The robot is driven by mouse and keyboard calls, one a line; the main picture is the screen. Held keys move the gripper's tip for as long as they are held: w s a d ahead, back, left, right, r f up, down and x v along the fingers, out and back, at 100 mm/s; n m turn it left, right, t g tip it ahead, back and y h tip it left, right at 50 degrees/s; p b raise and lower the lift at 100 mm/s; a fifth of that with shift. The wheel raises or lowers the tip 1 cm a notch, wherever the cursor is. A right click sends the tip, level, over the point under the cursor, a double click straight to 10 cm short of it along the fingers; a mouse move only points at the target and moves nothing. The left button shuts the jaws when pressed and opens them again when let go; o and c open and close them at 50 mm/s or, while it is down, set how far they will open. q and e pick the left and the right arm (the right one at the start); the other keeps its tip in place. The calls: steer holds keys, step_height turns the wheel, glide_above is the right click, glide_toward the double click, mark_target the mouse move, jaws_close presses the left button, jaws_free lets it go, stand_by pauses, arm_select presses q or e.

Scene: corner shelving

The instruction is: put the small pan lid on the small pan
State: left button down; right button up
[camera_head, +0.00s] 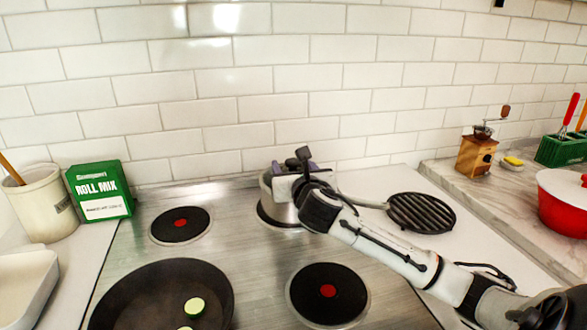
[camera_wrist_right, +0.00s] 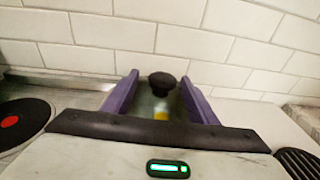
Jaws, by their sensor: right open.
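The small pan (camera_head: 266,203) is a silver pan on the back right burner, partly hidden by my right gripper and arm. My right gripper (camera_head: 303,172) is over it, with its purple fingers near the pan's top. In the right wrist view, my open right gripper (camera_wrist_right: 160,98) has one finger on each side of the small pan lid's black knob (camera_wrist_right: 161,82). Some greyish lid surface and a yellow spot show below the knob. The gripper body hides most of the lid, so I cannot tell how it sits on the pan. My left gripper is out of view.
A frying pan (camera_head: 140,300) with green slices stands front left. A ridged grill pan (camera_head: 421,212) lies right of my gripper. A roll mix box (camera_head: 100,192) and crock (camera_head: 45,205) stand left. The front right burner (camera_head: 327,292) is bare. A tiled wall is close behind.

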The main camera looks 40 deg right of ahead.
steer(key=v, duration=1)
steer(key=shift+a, duration=0.15)
steer(key=shift+s, duration=0.1)
